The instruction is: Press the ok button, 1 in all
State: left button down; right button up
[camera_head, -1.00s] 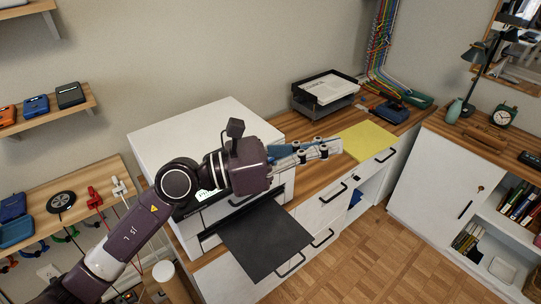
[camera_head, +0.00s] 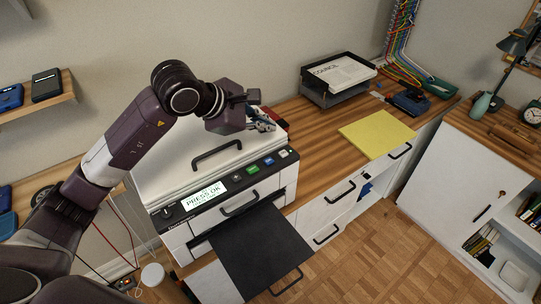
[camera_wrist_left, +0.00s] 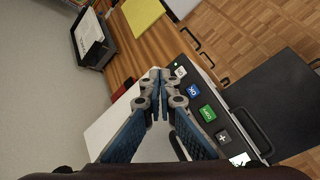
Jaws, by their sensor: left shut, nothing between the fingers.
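The white printer (camera_head: 172,150) stands on the wooden desk. Its front panel has a lit display (camera_head: 203,195) reading "PRESS OK" and a row of buttons. The blue button (camera_head: 268,161), which looks marked OK, sits between a green one (camera_head: 252,168) and a white one (camera_head: 284,154). It also shows in the left wrist view (camera_wrist_left: 193,90). My left gripper (camera_head: 270,124) is shut and empty, above the printer's right rear part. In the wrist view its closed fingertips (camera_wrist_left: 160,78) appear beside the button row, left of the blue button, apart from it. My right gripper is out of view.
A black tray (camera_head: 260,250) juts from the printer's front. A handle (camera_head: 217,153) stands up on the lid. Right of the printer are a yellow sheet (camera_head: 376,134) and a black paper tray (camera_head: 318,96). The desk between them is clear.

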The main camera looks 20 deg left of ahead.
pick_arm(q)
jog(key=shift+s, duration=0.15)
jog(key=b, duration=0.4)
send_over(267, 162)
notch_tip(267, 162, down, 8)
jog(key=shift+r, duration=0.2)
jog(key=shift+f+b, duration=0.6)
jog(key=shift+b, duration=0.2)
dwell(0.6)
jog(key=shift+f+b, duration=0.4)
jog(key=shift+b, duration=0.2)
